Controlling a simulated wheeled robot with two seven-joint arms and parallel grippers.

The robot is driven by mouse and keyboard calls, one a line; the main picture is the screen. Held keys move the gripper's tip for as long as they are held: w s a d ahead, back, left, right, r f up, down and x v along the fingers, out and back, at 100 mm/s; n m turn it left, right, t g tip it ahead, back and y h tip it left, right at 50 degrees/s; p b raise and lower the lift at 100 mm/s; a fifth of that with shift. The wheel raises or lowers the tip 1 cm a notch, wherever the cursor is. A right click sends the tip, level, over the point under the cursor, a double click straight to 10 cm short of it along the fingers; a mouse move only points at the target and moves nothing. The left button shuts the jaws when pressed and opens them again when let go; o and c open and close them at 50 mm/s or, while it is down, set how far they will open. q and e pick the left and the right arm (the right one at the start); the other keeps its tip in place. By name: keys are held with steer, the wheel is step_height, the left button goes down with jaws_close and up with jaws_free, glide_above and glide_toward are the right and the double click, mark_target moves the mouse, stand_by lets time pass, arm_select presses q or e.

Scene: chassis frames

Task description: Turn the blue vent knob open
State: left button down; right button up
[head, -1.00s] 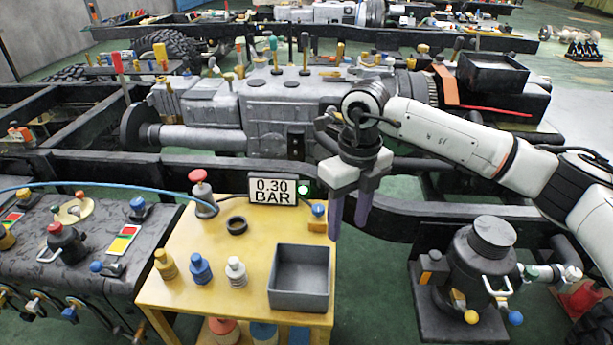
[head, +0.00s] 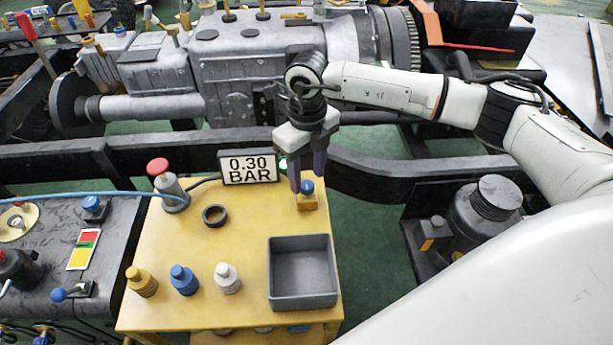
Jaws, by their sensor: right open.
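The blue vent knob (head: 307,187) sits on a small yellow block (head: 307,202) at the right back edge of the yellow table. My right gripper (head: 307,185) points down at the knob with its fingers open. One finger shows to the left of the knob and the other just behind it or to its right. I cannot tell whether either finger touches it. A display (head: 249,169) left of the gripper reads 0.30 BAR, with a small green light beside it. My left gripper is not in view.
On the yellow table (head: 200,245) stand a grey tray (head: 303,298), yellow, blue and white bottle-like fittings, a black ring (head: 215,215) and a red-topped cylinder (head: 167,185). A black chassis rail (head: 60,168) runs behind. A dark pot-like unit (head: 485,225) stands to the right.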

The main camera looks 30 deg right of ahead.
steer(key=shift+f, duration=1)
steer(key=shift+c, duration=0.6)
steer(key=c, duration=1)
steer(key=shift+o, duration=0.2)
